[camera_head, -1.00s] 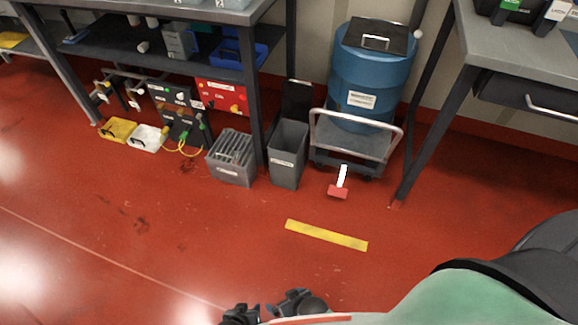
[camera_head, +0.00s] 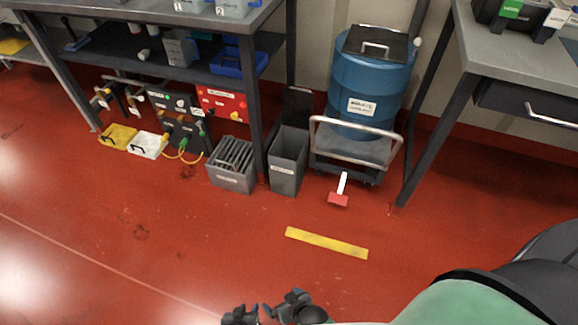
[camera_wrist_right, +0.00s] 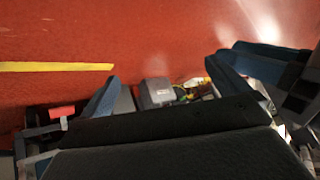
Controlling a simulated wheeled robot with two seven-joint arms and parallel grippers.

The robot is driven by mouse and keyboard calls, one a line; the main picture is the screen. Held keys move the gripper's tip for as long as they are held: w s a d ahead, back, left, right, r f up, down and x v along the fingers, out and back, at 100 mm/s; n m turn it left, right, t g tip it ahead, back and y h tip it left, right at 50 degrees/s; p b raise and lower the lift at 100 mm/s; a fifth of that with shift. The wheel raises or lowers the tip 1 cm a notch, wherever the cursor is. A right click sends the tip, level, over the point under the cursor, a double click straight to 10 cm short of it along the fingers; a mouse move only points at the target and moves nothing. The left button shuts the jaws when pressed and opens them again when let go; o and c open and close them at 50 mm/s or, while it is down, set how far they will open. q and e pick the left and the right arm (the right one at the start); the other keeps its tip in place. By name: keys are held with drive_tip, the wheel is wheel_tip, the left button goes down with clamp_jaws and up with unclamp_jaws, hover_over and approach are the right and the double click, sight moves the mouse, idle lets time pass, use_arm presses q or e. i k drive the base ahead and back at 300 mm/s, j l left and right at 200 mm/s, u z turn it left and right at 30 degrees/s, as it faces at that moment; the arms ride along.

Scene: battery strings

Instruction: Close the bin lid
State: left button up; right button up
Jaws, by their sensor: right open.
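The grey bin (camera_head: 287,172) stands upright on the red floor beside the workbench leg. Its dark lid (camera_head: 297,107) stands open, raised at the back of the bin. My right gripper (camera_head: 266,311) is at the bottom edge of the head view, far in front of the bin and touching nothing. In the right wrist view my right gripper (camera_wrist_right: 165,85) has its fingers wide apart and empty. A grey piece that seems to be the bin (camera_wrist_right: 123,103) shows there beside the left finger, partly hidden. My left gripper is not in view.
A slotted grey box (camera_head: 232,164) stands left of the bin. The floor around the yellow strip (camera_head: 326,242) is clear.

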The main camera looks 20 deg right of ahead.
sight(297, 102)
drive_tip(key=i+j, duration=0.15)
drive_tip(key=j, duration=0.2)
drive_tip(key=i+j, duration=0.15)
drive_tip(key=j, duration=0.2)
drive_tip(key=i+j+z, duration=0.1)
drive_tip(key=j, duration=0.25)
